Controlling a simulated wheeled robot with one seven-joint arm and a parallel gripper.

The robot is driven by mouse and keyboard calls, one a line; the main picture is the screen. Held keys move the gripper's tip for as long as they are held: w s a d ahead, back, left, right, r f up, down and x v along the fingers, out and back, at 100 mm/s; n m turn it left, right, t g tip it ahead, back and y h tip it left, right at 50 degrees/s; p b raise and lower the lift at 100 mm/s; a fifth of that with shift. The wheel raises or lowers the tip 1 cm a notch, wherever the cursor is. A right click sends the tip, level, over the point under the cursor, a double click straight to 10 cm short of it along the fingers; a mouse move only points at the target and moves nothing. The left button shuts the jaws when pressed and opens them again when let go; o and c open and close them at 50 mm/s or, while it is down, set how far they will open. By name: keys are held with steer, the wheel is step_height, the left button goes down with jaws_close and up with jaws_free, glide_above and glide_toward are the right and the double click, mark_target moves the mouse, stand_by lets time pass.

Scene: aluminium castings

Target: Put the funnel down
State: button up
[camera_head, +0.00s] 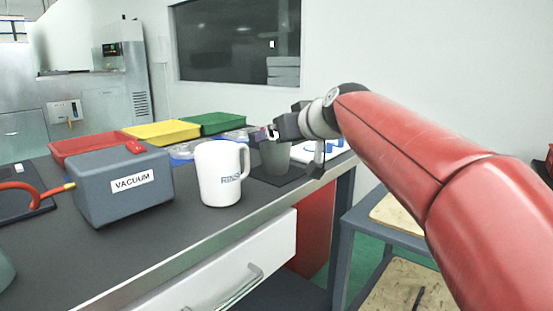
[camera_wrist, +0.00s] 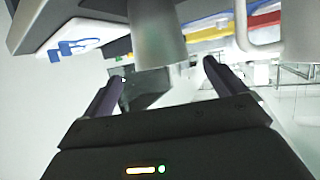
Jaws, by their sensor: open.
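A grey tapered vessel (camera_head: 275,158) stands upright on a dark mat (camera_head: 268,178) near the bench's right end. I cannot tell whether it is the funnel or holds it; no clear funnel shape shows. In the wrist view the grey vessel (camera_wrist: 158,35) appears upside down, its wide rim toward my gripper. My gripper (camera_head: 272,133) is open at the level of the vessel's rim. In the wrist view its two dark fingers (camera_wrist: 163,70) are spread apart with nothing visibly clamped between them; the vessel lies just beyond the tips.
A white mug (camera_head: 220,174) stands close left of the vessel. A grey box marked VACUUM (camera_head: 122,184) is farther left. Red (camera_head: 75,146), yellow (camera_head: 160,132) and green (camera_head: 215,122) trays line the back. The bench's front edge is close to the mat. Bare bench lies in front of the box.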

steer(key=p+x, duration=0.1)
steer(key=x, duration=0.5)
steer(key=shift+s+a, duration=0.1)
steer(key=shift+a, duration=0.05)
steer(key=c, duration=1.2)
